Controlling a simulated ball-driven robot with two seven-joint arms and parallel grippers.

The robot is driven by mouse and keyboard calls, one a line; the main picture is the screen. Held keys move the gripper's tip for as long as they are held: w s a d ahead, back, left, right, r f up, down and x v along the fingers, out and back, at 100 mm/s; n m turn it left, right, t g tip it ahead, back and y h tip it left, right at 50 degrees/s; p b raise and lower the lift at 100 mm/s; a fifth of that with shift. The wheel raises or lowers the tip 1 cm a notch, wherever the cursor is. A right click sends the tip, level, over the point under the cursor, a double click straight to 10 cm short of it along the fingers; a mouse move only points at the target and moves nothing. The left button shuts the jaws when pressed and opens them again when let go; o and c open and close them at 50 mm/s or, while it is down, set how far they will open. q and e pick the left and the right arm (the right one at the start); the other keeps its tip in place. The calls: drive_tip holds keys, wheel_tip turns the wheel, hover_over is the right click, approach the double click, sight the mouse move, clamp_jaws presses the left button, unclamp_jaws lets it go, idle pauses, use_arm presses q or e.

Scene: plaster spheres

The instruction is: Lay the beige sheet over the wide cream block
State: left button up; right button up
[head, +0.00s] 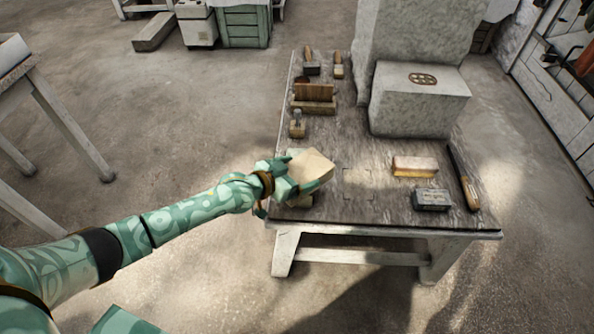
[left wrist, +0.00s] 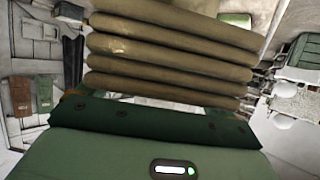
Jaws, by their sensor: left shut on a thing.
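My left gripper (head: 302,180) is shut on the beige sheet (head: 312,166), held over the front left part of the workbench. The sheet looks small, pale and tilted. In the left wrist view a ribbed khaki-beige thing (left wrist: 170,50) fills the upper middle, in front of my green gripper body; I cannot tell if it is the sheet. A wide block with a pale cream-pink top and warmer front (head: 414,167) lies on the bench to the right, apart from the gripper; it is the best match for the cream block. Its top is bare. My right gripper is not in view.
A dark grey block (head: 432,200) and a long dark tool (head: 464,178) lie near the cream block. A large stone block (head: 420,98) stands behind. Wooden tools and a wooden box (head: 313,98) line the left edge. Bare bench top (head: 358,185) lies between gripper and cream block.

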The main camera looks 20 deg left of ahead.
use_arm(q)
drive_tip(key=shift+f, duration=0.35)
drive_tip(key=o, duration=0.9)
drive_tip(key=shift+r, duration=0.15)
drive_tip(key=shift+r+p, duration=1.45)
drive_tip(key=shift+r, duration=0.5)
drive_tip(key=shift+f, duration=0.1)
